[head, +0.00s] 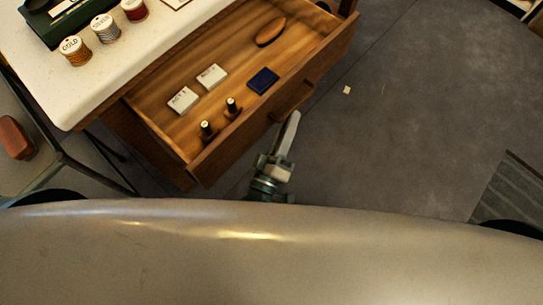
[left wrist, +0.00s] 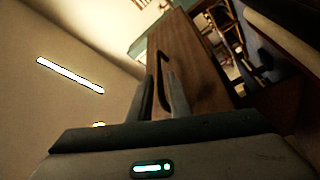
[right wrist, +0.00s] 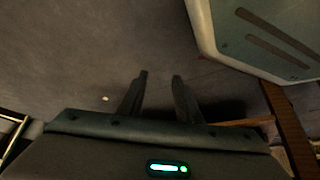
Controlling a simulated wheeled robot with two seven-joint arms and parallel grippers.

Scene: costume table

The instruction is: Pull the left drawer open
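The wooden drawer (head: 192,132) of the white-topped table stands pulled far out in the head view, with its contents showing. Its front bears a bar handle (head: 293,97). My left gripper (head: 295,116) is close in front of the handle, at its near side. In the left wrist view the dark handle (left wrist: 161,68) lies in line with the gap between my left fingers, which stand apart; firm contact does not show. My right gripper (right wrist: 160,76) is open and empty above the floor in the right wrist view.
The drawer holds two white cards (head: 197,88), a navy box (head: 263,80), a brown oval object (head: 271,31) and two small dark bottles (head: 231,105). Thread spools (head: 105,28) stand on the tabletop (head: 35,75). Bare floor (head: 420,100) lies right of the drawer.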

